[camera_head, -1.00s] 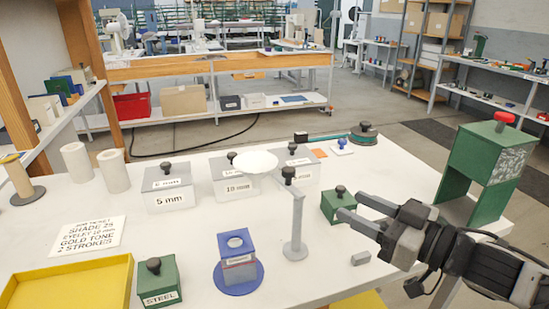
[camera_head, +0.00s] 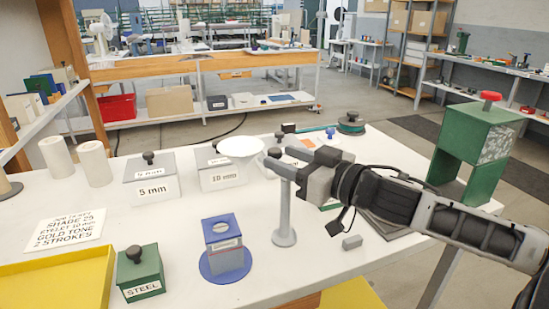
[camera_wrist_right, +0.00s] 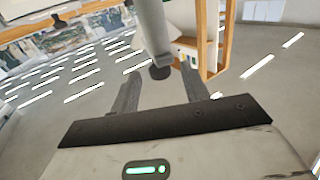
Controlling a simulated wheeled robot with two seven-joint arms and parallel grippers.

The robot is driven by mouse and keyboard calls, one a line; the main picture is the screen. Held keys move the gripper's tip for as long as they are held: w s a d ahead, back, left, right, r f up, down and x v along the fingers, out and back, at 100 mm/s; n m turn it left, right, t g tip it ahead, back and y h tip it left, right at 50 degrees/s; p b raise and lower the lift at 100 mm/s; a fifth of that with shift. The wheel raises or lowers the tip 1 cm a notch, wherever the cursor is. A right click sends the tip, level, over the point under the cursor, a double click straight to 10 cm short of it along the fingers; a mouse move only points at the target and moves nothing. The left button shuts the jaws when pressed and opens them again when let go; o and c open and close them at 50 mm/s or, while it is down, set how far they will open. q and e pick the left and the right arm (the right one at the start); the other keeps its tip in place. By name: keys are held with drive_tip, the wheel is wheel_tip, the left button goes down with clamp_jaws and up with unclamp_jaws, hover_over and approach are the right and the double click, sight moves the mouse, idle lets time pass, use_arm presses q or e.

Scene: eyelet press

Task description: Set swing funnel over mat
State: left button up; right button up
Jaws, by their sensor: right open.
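The swing funnel is a white dish (camera_head: 240,147) on an arm from a grey post (camera_head: 285,215). The dish hangs over the grey boxes, to the right of and behind the blue round mat (camera_head: 208,277). A blue labelled block (camera_head: 223,244) stands on that mat. My right gripper (camera_head: 273,161) is open at the top of the post. In the right wrist view, the funnel's grey bar and black knob (camera_wrist_right: 160,72) show between my open fingers (camera_wrist_right: 163,92). Contact cannot be told. In the head view my gripper hides the knob. My left gripper is out of view.
A green STEEL box (camera_head: 140,274) and a yellow tray (camera_head: 60,280) lie at the front left. Grey boxes (camera_head: 150,185) stand behind. A green press (camera_head: 470,150) stands at the right. A small grey block (camera_head: 352,242) lies right of the post.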

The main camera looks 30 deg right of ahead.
sight(281, 156)
drive_tip(key=shift+x, duration=1.65)
clamp_jaws()
